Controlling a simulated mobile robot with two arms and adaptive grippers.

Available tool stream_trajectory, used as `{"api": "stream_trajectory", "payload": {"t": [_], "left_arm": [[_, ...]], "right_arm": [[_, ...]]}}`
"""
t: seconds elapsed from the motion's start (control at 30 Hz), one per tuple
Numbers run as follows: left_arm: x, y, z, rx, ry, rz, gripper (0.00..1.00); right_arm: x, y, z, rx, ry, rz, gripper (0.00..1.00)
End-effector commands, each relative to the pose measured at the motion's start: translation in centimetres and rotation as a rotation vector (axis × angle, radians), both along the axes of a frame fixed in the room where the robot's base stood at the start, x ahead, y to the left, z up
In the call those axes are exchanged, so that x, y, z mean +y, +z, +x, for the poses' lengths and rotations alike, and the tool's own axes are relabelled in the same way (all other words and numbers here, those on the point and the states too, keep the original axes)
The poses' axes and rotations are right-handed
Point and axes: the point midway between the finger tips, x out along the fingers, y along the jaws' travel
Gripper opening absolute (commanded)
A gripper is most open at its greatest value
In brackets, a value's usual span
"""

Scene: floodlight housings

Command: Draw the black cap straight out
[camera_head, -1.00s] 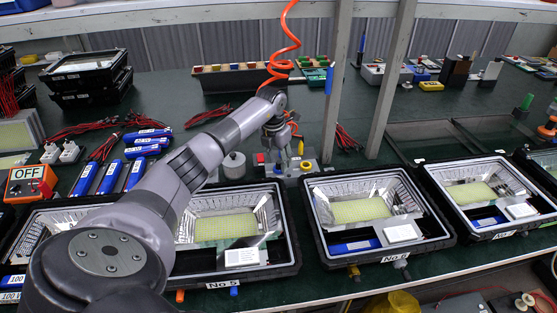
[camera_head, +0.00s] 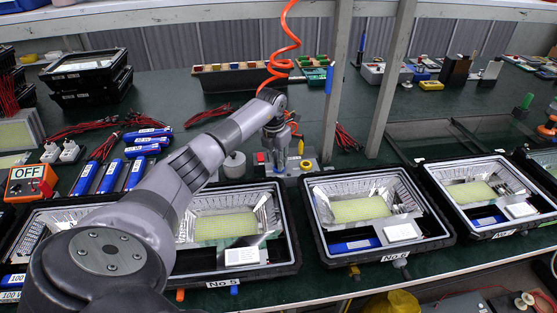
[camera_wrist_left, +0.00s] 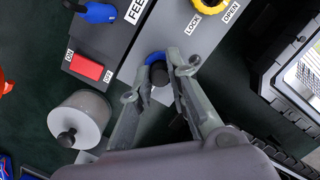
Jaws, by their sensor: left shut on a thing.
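The black cap (camera_wrist_left: 158,74) shows in the left wrist view between the fingertips of my left gripper (camera_wrist_left: 164,68). A blue ring (camera_wrist_left: 154,57) shows beside the cap, over the grey device (camera_wrist_left: 138,40); I cannot tell whether the cap still sits in it. My left gripper is shut on the cap, with a finger on each side. In the head view my left gripper (camera_head: 279,170) points down at the grey device behind the housing row, and the cap is too small to make out. My right gripper is not in view.
A yellow knob (camera_wrist_left: 210,6) marked LOCK and OPEN and a red switch (camera_wrist_left: 87,66) stand near the gripper. A grey cylinder (camera_wrist_left: 80,119) is at lower left. Open floodlight housings (camera_head: 375,213) line the table front. An orange coiled hose (camera_head: 281,45) hangs behind.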

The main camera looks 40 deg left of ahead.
Motion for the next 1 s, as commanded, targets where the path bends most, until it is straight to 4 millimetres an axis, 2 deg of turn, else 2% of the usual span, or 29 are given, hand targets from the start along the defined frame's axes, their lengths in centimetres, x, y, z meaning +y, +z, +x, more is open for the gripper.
{"api": "stream_trajectory", "payload": {"t": [0.33,1.0], "left_arm": [[0.0,0.2,0.0,-0.001,0.000,0.001,0.00],[0.0,2.3,0.0,-0.001,0.001,0.000,0.00]], "right_arm": [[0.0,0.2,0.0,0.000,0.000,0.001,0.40],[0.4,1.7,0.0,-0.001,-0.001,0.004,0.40]]}}
